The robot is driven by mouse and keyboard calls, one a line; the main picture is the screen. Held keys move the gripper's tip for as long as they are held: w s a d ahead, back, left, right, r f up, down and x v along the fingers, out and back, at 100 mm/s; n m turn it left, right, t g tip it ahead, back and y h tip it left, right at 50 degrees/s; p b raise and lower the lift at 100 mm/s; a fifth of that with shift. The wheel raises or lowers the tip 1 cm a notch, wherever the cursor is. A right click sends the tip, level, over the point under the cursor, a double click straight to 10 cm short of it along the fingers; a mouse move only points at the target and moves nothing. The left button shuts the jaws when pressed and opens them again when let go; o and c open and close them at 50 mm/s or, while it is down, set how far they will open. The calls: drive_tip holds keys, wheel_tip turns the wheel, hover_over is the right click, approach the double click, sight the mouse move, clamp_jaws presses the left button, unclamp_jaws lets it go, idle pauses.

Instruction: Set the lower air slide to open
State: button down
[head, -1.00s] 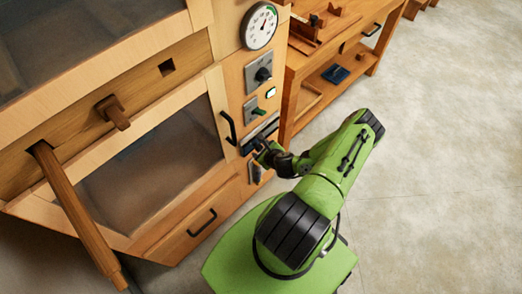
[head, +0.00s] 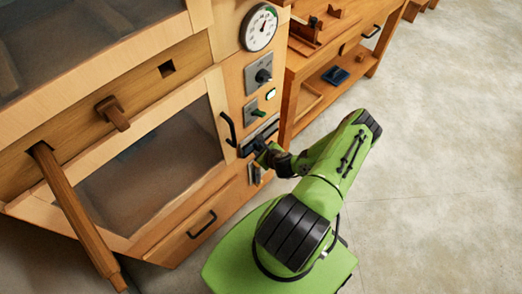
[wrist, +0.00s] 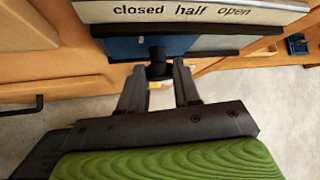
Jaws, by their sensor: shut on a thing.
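The lower air slide shows in the wrist view with a dark knob (wrist: 157,60) on it. A white label strip (wrist: 190,11) above it reads closed, half, open from left to right. The knob stands between the words closed and half. A blue plate (wrist: 122,48) lies left of and behind the knob, and a grey part (wrist: 222,43) lies to its right. My gripper (wrist: 158,78) is shut on the knob, one finger on each side.
A black door handle (head: 228,129) is close on the left. A wooden bench (head: 291,90) stands to the right. Open floor (head: 440,180) lies further right.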

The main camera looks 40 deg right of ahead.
drive_tip(key=d, duration=0.8)
drive_tip(key=shift+d, duration=0.15)
drive_tip(key=shift+w+r, duration=0.1)
drive_tip(key=c, duration=0.8)
unclamp_jaws()
drive_tip(key=shift+d, duration=0.1)
drive_tip(key=p+v, duration=0.1)
drive_tip(key=v, duration=0.7)
drive_tip(key=p+v, duration=0.2)
drive_tip(key=v, duration=0.5)
drive_tip(key=shift+s+a+r, duration=0.2)
drive_tip(key=shift+s+a, duration=0.05)
drive_tip(key=shift+a, duration=0.05)
